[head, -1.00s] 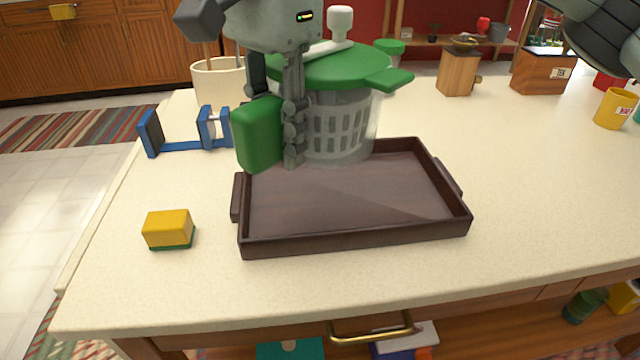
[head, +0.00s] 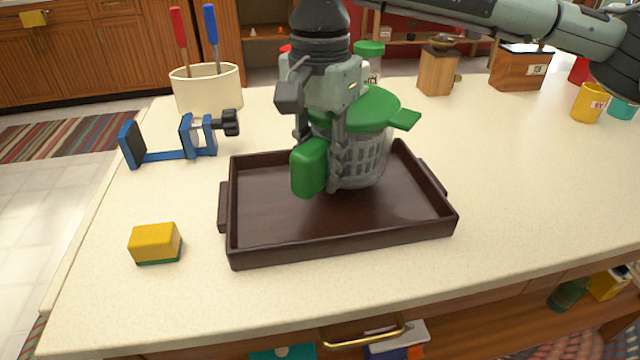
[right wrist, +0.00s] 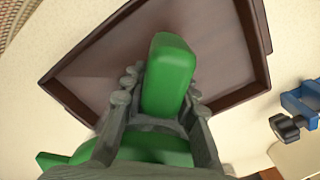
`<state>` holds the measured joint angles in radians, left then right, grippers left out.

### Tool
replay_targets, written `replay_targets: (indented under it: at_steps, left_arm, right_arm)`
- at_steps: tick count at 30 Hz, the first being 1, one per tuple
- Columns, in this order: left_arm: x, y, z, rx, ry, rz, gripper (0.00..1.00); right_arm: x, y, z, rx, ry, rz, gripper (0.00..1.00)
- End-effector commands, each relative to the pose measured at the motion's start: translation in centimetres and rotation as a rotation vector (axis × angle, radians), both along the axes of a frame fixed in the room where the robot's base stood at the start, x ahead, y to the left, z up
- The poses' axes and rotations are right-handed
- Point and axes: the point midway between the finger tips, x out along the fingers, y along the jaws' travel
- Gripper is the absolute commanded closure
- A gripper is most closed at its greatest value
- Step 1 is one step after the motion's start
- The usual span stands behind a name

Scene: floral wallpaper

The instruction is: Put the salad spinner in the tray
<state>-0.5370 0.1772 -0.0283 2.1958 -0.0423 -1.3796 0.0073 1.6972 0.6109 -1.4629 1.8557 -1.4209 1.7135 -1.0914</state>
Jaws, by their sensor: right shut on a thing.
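The salad spinner (head: 365,155) has a clear slotted bowl, a green lid and green side handles. It is upright over the back part of the dark brown tray (head: 345,245) in the head view; whether its base touches the tray floor I cannot tell. My right gripper (head: 322,178) is shut on the spinner's near green handle, and its wrist hides part of the lid. In the right wrist view the fingers (right wrist: 155,105) straddle the green handle (right wrist: 170,75), with the tray (right wrist: 225,50) beneath. My left gripper is not in view.
A yellow and green sponge (head: 155,242) lies left of the tray. A blue clamp (head: 170,145) and a cream utensil crock (head: 207,88) stand behind left. Wooden boxes (head: 520,70) and a yellow mug (head: 588,102) are at back right. The counter right of the tray is clear.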

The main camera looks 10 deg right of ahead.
Motion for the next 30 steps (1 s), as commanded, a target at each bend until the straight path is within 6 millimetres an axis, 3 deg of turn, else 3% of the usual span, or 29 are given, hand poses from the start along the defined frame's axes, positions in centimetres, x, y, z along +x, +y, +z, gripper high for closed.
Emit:
replay_targets:
  at_steps: [9, 22, 23, 27, 30]
  left_arm:
    - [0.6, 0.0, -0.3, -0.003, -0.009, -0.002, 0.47]
    - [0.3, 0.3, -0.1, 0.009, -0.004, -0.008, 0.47]
    - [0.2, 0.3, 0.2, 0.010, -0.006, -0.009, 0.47]
    - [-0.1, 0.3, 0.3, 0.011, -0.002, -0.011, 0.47]
    - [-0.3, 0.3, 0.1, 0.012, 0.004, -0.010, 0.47]
  right_arm:
    - [0.0, 0.0, -3.7, 0.000, 0.000, -0.002, 1.00]
    - [0.0, 0.0, -4.0, 0.001, -0.001, -0.002, 1.00]
    - [0.0, 0.0, -4.0, 0.000, 0.000, -0.002, 0.68]
    - [0.0, 0.0, -4.0, 0.000, 0.000, -0.002, 0.51]
    - [0.0, 0.0, -4.0, 0.001, 0.001, -0.002, 0.51]
